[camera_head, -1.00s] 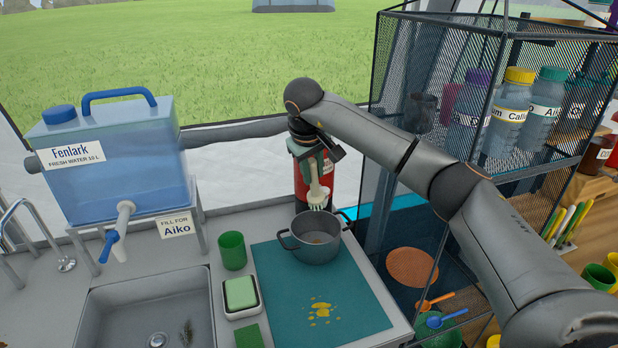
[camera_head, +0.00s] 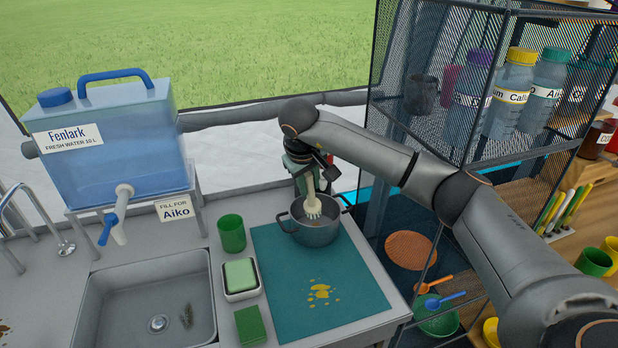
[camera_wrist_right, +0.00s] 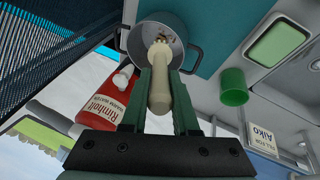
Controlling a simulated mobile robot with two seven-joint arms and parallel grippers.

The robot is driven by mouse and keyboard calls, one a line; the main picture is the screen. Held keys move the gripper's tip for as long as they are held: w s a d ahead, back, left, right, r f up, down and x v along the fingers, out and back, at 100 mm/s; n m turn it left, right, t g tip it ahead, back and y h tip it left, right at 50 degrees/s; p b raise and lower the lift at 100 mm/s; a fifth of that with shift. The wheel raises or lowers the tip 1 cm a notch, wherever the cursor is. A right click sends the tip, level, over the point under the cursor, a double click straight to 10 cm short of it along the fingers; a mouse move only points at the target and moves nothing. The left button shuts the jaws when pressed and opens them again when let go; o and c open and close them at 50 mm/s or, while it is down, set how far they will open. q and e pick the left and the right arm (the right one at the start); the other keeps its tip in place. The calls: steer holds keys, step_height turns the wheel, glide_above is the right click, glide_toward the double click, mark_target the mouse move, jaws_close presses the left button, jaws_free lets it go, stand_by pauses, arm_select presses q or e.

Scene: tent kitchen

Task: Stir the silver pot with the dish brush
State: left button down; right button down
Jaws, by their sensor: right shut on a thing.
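The silver pot (camera_head: 316,229) is dark grey with two side handles and stands on the teal mat (camera_head: 284,262), near its far right corner. My right gripper (camera_head: 303,178) is above the pot, shut on the cream dish brush (camera_head: 312,204), which hangs bristles down. The bristles reach into the pot's opening; I cannot tell whether they touch the bottom. In the right wrist view the brush handle (camera_wrist_right: 159,93) sits between the fingers and its head lies inside the pot (camera_wrist_right: 178,22). My left gripper is not in view.
A green cup (camera_head: 231,233), a green sponge in a dish (camera_head: 240,276) and a sink (camera_head: 150,305) are left of the mat. A red bottle (camera_wrist_right: 104,108) stands close behind the pot. A mesh shelf (camera_head: 436,100) is on the right. Yellow spots mark the front mat.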

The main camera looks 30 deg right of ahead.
mark_target(311, 204)
steer(key=shift+b+x, duration=1.65)
steer(key=shift+x, duration=2.25)
